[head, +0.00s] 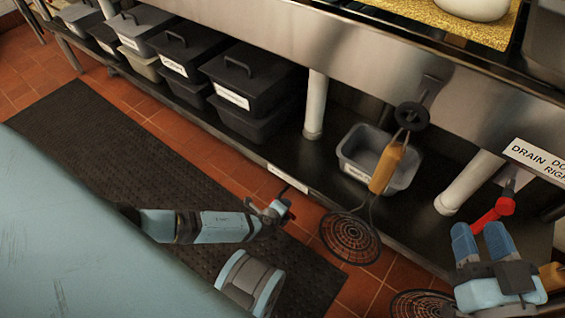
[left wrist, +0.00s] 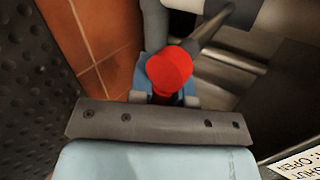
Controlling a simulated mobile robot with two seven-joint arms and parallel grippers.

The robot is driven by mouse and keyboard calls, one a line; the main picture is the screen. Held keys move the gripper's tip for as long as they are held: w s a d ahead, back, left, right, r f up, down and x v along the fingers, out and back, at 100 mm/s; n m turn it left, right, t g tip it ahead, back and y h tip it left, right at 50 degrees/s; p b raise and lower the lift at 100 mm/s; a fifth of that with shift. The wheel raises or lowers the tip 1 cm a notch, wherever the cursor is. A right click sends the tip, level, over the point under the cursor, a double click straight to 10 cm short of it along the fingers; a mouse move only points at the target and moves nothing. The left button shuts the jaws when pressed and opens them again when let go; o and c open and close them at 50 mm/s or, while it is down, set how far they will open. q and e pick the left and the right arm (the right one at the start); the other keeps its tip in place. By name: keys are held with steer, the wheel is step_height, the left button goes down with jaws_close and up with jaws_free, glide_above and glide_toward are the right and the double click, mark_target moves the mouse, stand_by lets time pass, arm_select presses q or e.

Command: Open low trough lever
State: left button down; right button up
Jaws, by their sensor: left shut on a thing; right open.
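My left gripper (head: 280,208) is low at the front edge of the lower shelf, by a small white label. In the left wrist view it is shut on a red knob (left wrist: 168,70), with its blue fingertips partly hidden behind the knob. A grey rod (left wrist: 212,25) runs close behind it.
Lidded dark tubs (head: 250,80) line the left. A drain sign (head: 540,158) is at the right.

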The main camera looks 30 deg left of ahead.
arm_select(q)
steer(key=shift+w+r+n+h, duration=0.1)
steer(key=shift+r+n+h, duration=0.05)
steer(key=shift+n+h, duration=0.25)
arm_select(e)
steer(key=shift+w+d, duration=0.1)
arm_select(q)
steer(key=shift+r, duration=0.1)
arm_select(e)
steer(key=shift+w+r+n, duration=0.1)
steer(key=shift+r+n, duration=0.05)
steer(key=shift+n, duration=0.25)
arm_select(q)
steer(key=c, duration=1.1)
jaws_free()
steer(key=p+v, duration=0.5)
steer(key=v, duration=0.9)
arm_select(e)
steer(key=m, duration=0.1)
steer(key=s+a+m, duration=0.1)
steer(key=s+m, duration=0.1)
steer(key=shift+s+a+r+m+g, duration=0.2)
steer(key=shift+s+r+m+g, duration=0.1)
steer(key=shift+r+g, duration=0.1)
